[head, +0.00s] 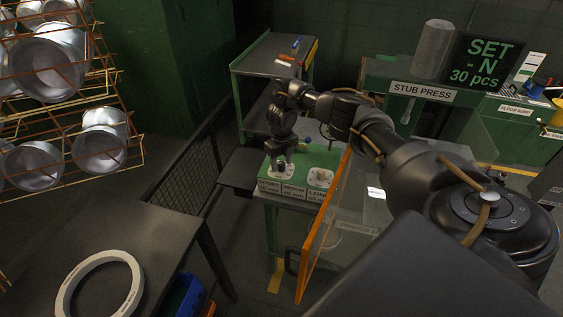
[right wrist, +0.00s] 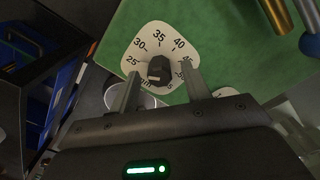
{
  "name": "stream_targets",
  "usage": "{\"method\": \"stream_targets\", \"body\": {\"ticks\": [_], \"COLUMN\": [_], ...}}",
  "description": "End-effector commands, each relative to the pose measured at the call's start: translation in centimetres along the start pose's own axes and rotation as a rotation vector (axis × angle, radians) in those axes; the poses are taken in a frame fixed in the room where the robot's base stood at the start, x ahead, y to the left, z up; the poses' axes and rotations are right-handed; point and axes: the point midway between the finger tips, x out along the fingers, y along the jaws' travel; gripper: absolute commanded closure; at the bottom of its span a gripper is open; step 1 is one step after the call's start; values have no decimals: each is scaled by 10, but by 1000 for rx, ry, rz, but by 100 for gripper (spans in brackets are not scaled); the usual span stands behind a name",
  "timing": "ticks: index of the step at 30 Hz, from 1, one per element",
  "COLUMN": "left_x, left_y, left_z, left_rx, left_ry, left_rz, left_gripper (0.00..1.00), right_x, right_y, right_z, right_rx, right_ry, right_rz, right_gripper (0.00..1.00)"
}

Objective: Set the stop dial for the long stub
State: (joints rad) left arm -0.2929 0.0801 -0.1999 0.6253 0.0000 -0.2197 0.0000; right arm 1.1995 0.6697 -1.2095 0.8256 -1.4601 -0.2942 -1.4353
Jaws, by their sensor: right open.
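The stop dial is a white plate (right wrist: 142,47) with a scale and a dark knob (right wrist: 159,68) in the right wrist view. Numbers from 25 to 45 are readable; the lower scale is partly hidden and the knob's setting is unclear. My right gripper (right wrist: 162,76) is open, its fingers on either side of the knob with gaps visible. In the head view, my right gripper (head: 279,163) points down over the left white plate on the green block, hiding most of it. Front labels (head: 293,190) read short, medium and long. My left gripper is not in view.
A second white plate (head: 320,177) sits right of the dial. A clear orange-edged guard (head: 318,245) stands close on the right, below my arm. The stub press sign (head: 422,92) is behind.

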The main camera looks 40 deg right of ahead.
Motion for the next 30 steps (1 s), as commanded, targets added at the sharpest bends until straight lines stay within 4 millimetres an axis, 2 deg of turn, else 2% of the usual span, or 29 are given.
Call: {"method": "stream_targets", "body": {"ticks": [8,18,30], "left_x": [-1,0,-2], "left_y": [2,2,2], "left_z": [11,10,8], "left_rx": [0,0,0], "left_ry": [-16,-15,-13], "left_rz": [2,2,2], "left_gripper": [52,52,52], "right_x": [1,1,0], "right_y": [0,0,1], "right_z": [0,0,0], "right_rx": [0,-1,87], "right_ry": [0,0,0], "right_rz": [1,1,1], "right_gripper": [53,97,97]}}
